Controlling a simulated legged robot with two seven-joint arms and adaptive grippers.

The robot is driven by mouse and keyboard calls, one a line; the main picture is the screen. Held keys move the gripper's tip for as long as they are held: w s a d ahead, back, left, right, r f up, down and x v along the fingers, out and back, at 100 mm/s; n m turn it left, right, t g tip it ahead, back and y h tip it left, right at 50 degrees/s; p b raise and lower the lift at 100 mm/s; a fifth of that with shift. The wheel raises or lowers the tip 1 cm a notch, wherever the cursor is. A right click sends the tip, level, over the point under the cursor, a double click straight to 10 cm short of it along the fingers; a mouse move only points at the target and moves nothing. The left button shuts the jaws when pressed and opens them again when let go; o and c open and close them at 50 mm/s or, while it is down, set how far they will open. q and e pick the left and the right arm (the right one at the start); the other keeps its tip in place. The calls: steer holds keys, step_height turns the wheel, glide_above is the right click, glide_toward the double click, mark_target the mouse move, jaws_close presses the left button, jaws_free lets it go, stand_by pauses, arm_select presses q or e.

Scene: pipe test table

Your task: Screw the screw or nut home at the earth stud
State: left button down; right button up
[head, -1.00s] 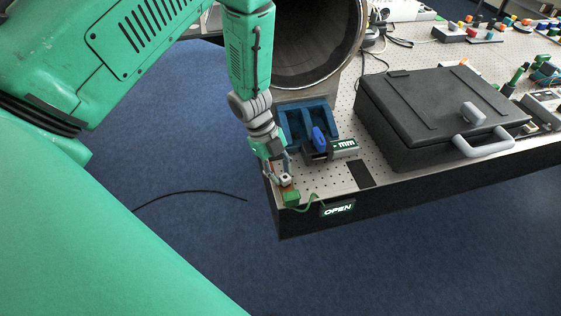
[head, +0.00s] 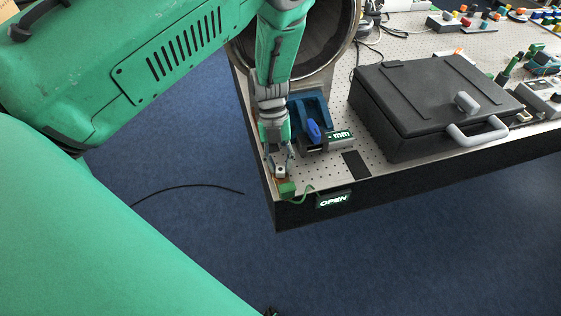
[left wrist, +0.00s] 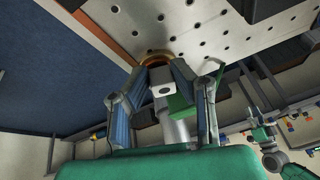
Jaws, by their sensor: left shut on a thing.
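My left gripper (head: 280,165) points down at the near left corner of the table. It is shut on a small pale grey nut (left wrist: 162,90), which shows between its fingers in the left wrist view. A copper-coloured ring or plate (left wrist: 157,58) lies just beyond the fingertips. A green block (head: 287,190) with a green wire sits beside the fingertips at the table corner. The earth stud itself is hidden by the fingers and nut, so I cannot tell how far down the nut sits.
A lit sign (head: 334,199) on the table's front edge reads OPEN. A blue holder (head: 308,106) and a gauge marked "mm" (head: 338,138) stand just behind the gripper. A large pipe (head: 318,40) is behind them. A black case (head: 430,105) stands to the right.

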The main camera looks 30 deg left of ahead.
arm_select(q)
steer(key=m, duration=0.1)
steer(key=m+g+y, duration=0.1)
steer(key=m, duration=0.1)
steer(key=shift+w+d+m, duration=0.15)
steer(key=shift+m, duration=0.15)
steer(key=shift+d+m+y, duration=0.2)
steer(key=shift+m+y, duration=0.1)
steer(key=shift+m, duration=0.4)
steer(key=shift+d+m+g+y, duration=0.15)
steer(key=shift+m+g+y, duration=0.2)
steer(key=shift+m, duration=0.75)
steer(key=m, duration=0.1)
steer(key=m+y, duration=0.1)
steer(key=m, duration=0.1)
steer(key=shift+d, duration=0.25)
steer(key=m, duration=0.1)
steer(key=m+y, duration=0.1)
steer(key=m, duration=0.1)
steer(key=m+y, duration=0.1)
steer(key=m, duration=0.1)
steer(key=shift+d, duration=0.3)
steer(key=c, duration=1)
jaws_free()
steer(key=shift+o, duration=0.2)
